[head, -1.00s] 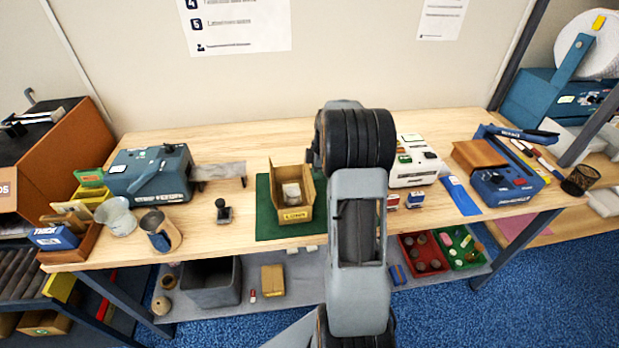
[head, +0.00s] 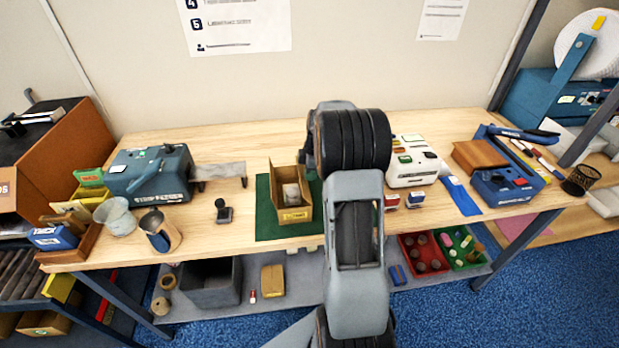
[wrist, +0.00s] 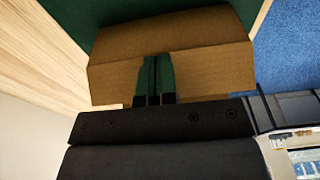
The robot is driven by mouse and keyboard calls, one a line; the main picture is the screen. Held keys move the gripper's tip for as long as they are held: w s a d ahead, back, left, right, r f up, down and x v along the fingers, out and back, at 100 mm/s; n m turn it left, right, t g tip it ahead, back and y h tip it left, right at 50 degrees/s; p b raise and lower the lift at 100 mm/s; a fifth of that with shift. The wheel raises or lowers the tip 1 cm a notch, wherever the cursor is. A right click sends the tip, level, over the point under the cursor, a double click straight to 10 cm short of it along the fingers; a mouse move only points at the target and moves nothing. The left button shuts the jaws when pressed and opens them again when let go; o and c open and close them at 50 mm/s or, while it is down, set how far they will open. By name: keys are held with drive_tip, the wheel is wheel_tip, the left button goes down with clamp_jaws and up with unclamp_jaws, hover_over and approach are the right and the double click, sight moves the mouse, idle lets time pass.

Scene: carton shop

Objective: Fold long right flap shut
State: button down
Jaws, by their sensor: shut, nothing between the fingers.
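An open brown carton (head: 294,215) stands on a green mat (head: 264,222) on the bench in the head view. Its back flap is raised, and a pale round item (head: 291,194) sits inside. My arm covers part of the carton's right side, so the long right flap is not clear there. In the wrist view a broad brown cardboard face (wrist: 215,70) of the carton fills the middle. My gripper (wrist: 156,58) is shut and empty, its dark green fingers over this cardboard. I cannot tell whether they touch it. My arm hides the gripper in the head view.
A blue-grey machine (head: 150,173), a metal cup (head: 160,231) and a small black stamp (head: 223,211) stand left of the mat. A white device (head: 412,165) and a blue machine (head: 507,187) stand to the right. Bare bench lies behind the carton.

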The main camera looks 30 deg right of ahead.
sight(300, 175)
drive_tip(key=shift+w+a, duration=0.25)
drive_tip(key=shift+a, duration=0.25)
drive_tip(key=shift+w+a, duration=0.2)
drive_tip(key=shift+a, duration=0.25)
drive_tip(key=shift+w+a+f+b, duration=0.3)
drive_tip(key=shift+a+f+b, duration=0.15)
drive_tip(key=shift+a, duration=0.2)
drive_tip(key=shift+f, duration=0.15)
drive_tip(key=shift+f+b, duration=0.15)
drive_tip(key=shift+b, duration=0.2)
drive_tip(key=shift+r+p, duration=2.3)
drive_tip(key=shift+r, duration=1.3)
